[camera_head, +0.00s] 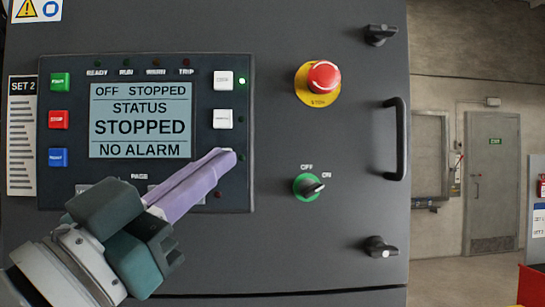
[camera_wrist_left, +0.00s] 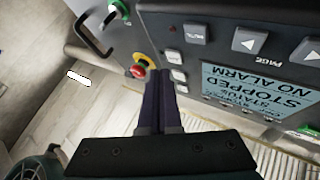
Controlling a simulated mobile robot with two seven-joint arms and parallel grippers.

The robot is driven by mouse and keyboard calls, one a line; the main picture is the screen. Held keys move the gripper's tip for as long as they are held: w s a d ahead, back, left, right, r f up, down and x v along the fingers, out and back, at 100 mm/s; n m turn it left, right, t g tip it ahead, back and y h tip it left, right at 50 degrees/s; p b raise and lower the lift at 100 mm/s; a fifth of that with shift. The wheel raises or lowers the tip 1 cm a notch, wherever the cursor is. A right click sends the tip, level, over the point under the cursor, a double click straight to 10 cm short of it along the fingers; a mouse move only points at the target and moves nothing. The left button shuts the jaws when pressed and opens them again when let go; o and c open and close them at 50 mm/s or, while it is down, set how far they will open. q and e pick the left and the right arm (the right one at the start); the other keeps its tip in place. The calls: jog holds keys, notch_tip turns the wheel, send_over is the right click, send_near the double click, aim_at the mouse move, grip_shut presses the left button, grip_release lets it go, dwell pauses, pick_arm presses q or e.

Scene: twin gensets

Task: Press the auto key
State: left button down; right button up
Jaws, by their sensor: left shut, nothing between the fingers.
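The control panel (camera_head: 145,130) is on the dark cabinet door. Its right column has a white top key (camera_head: 223,80) with a lit green lamp beside it, and a white middle key (camera_head: 223,119). My left gripper (camera_head: 229,156) is shut and empty, its lilac fingertips over the third position in that column, hiding the key there. In the left wrist view the fingers (camera_wrist_left: 164,76) are beside the column's white keys; the one nearest the red lamp, apparently the auto key (camera_wrist_left: 175,57), shows. I cannot tell whether the fingertips touch it. The display (camera_head: 140,120) reads OFF STOPPED, STATUS STOPPED, NO ALARM.
A red emergency stop (camera_head: 323,76) on a yellow plate and a green OFF/ON switch (camera_head: 308,186) are right of the panel. A black door handle (camera_head: 398,140) stands out farther right. Green, red and blue keys (camera_head: 60,119) line the panel's left side.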

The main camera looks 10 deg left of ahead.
dwell(0.3)
pick_arm(q)
jog(key=shift+w+a, duration=0.1)
jog(key=shift+w, duration=0.35)
jog(key=shift+w+a, duration=0.15)
jog(key=shift+w, duration=0.25)
dwell(0.6)
jog(key=shift+s, duration=0.1)
jog(key=shift+s+d, duration=0.3)
jog(key=shift+s, duration=0.45)
jog(key=s+d+p, duration=0.1)
jog(key=s+p, duration=0.1)
jog(key=s, duration=0.3)
jog(key=shift+s+d, duration=0.3)
jog(key=shift+s, duration=0.1)
